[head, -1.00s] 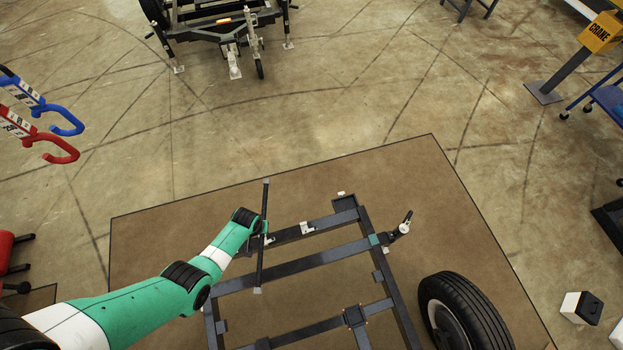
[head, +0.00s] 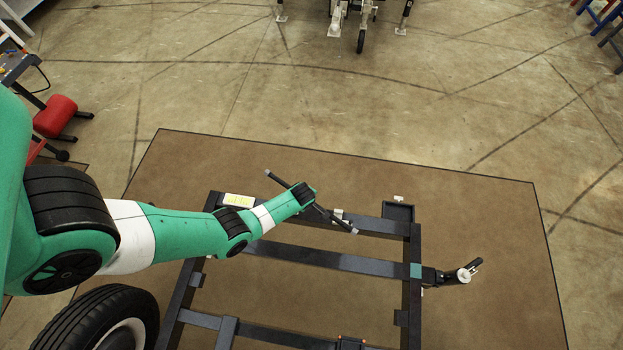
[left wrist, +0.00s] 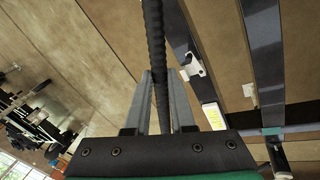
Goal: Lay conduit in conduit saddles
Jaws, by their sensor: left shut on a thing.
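The conduit is a thin dark ribbed rod (head: 280,181) with grey ends. In the head view it slants over the far rail of the trailer frame. My left gripper (left wrist: 160,82) is shut around the conduit (left wrist: 154,35), which runs between its two fingers in the left wrist view. A white saddle (head: 338,214) sits on the far rail beside the conduit, partly covered by it. The left wrist view shows a white saddle (left wrist: 193,68) on a rail, apart from the conduit. My right gripper is in no view.
The dark trailer frame (head: 320,259) lies on a brown mat (head: 480,220). A yellow-and-white label (head: 239,201) is on the far rail. A hitch piece (head: 465,274) sticks out at right, and a tyre (head: 100,315) stands at lower left. Mat beyond the rail is clear.

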